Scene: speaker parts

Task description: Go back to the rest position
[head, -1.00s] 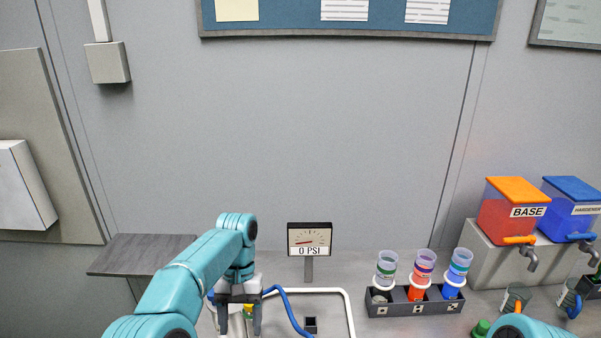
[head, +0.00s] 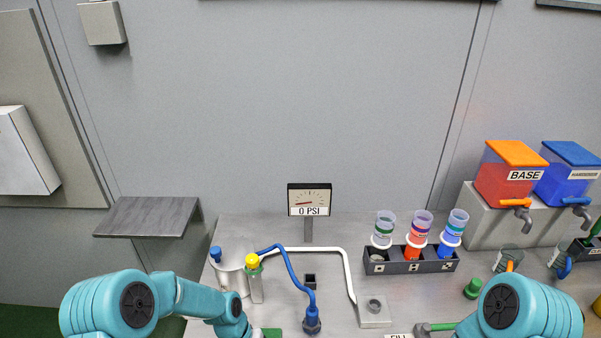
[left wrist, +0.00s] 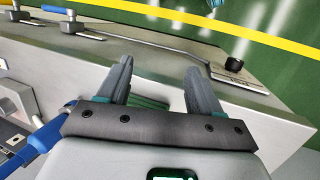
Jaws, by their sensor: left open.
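My left gripper (left wrist: 155,85) shows in the left wrist view with its two grey fingers spread apart and nothing between them. It is over the edge of the grey bench (left wrist: 210,92), with green floor beyond. In the head view my left arm is folded low at the left, and its gripper is out of the picture below. My right arm shows as a teal joint at the lower right of the head view; its gripper cannot be made out with certainty.
A white pot (head: 232,275) with a blue hose (head: 290,272) stands on the bench by the gauge (head: 309,200). A dark rack (head: 408,265) holds three coloured cups. Orange (head: 511,175) and blue (head: 568,175) containers stand at the right. A grey shelf (head: 150,215) juts out at the left.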

